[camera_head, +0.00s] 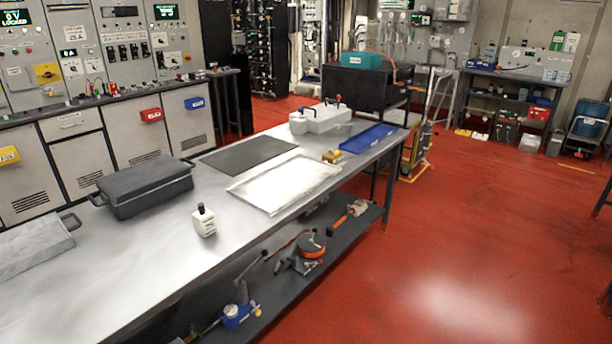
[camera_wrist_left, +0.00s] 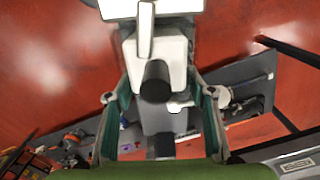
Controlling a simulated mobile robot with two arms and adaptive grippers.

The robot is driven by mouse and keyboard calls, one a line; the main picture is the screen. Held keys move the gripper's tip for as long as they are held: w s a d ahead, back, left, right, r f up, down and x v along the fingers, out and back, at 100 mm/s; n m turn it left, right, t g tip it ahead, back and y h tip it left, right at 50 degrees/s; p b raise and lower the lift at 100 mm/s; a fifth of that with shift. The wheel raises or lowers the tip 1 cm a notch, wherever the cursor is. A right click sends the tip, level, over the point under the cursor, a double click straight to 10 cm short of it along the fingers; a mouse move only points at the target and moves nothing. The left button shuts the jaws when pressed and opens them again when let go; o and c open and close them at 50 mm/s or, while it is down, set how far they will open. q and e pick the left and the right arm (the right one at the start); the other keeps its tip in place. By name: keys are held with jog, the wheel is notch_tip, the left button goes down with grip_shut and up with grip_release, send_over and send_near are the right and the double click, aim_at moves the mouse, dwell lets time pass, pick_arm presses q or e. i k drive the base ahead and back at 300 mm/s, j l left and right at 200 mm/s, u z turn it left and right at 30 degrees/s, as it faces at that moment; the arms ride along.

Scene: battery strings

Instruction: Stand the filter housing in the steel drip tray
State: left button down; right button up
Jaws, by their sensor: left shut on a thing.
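The steel drip tray (camera_head: 284,184) lies flat on the metal workbench, a shallow bright rectangle that looks empty. In the left wrist view, my left gripper (camera_wrist_left: 162,112) has its two teal-edged fingers on either side of a white and grey piece with a dark round end, which looks like the filter housing (camera_wrist_left: 172,52). The gripper is shut on it. Its upper part is cut off by the frame's edge, and its lower part is partly hidden. Neither gripper shows in the head view, and my right gripper is in no view.
On the workbench (camera_head: 130,262) are a dark lidded case (camera_head: 145,188), a white bottle with black cap (camera_head: 203,222), a dark mat (camera_head: 248,155), a blue tray (camera_head: 368,138), a small yellow piece (camera_head: 332,157) and a white unit (camera_head: 325,120). Tools lie on the lower shelf. Red floor is open at right.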

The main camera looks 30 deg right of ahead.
aim_at(278, 186)
jog(key=i+l, duration=0.15)
jog(key=l, duration=0.25)
jog(key=i+l+z, duration=0.15)
jog(key=l, duration=0.3)
jog(key=i+l, duration=0.15)
jog(key=l, duration=0.25)
jog(key=i+l+z, duration=0.15)
jog(key=l, duration=0.25)
